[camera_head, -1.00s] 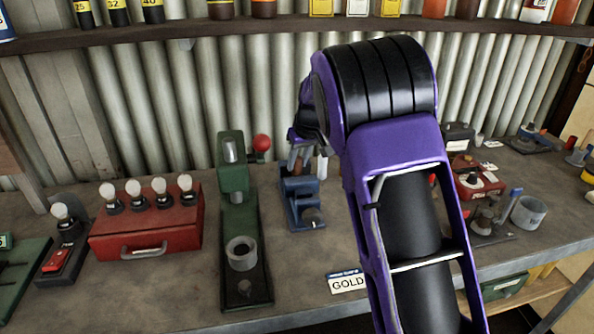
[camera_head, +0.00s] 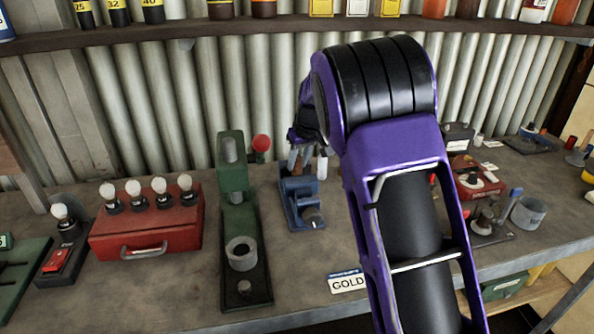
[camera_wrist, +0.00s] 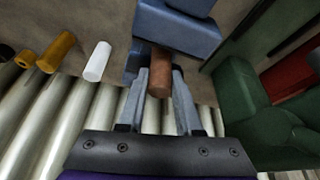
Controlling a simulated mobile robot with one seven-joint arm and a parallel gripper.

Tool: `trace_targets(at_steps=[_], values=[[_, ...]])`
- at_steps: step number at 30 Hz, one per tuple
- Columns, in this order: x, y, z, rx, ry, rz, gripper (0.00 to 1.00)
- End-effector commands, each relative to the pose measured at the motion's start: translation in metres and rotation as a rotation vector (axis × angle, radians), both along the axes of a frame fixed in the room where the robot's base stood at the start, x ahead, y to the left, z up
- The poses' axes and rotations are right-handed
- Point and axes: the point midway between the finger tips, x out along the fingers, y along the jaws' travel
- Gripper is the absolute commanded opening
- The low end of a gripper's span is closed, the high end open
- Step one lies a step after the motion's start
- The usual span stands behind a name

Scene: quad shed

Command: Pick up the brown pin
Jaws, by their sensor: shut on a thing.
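The brown pin (camera_wrist: 159,74) is a short round rod between the two fingers of my gripper (camera_wrist: 160,92) in the wrist view. My gripper is shut on it. The pin's far end is close to a blue stand (camera_wrist: 178,32); I cannot tell whether it touches. In the head view my gripper (camera_head: 301,160) is just above the blue stand (camera_head: 301,203), partly hidden behind my purple arm.
A white pin (camera_wrist: 97,62) and an orange pin (camera_wrist: 57,52) are left of my gripper in the wrist view. A green press (camera_head: 233,180) with a red ball knob stands beside the blue stand. A red bulb box (camera_head: 147,225) is farther left. Corrugated wall behind.

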Motion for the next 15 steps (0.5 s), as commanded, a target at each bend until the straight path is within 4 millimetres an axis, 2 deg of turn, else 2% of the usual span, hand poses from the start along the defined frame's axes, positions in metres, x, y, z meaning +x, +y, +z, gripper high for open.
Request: trace_targets(at_steps=[11,15], values=[[0.000,0.000,0.002,0.001,-0.003,0.000,0.00],[0.001,0.000,0.010,0.002,-0.004,0.000,0.00]])
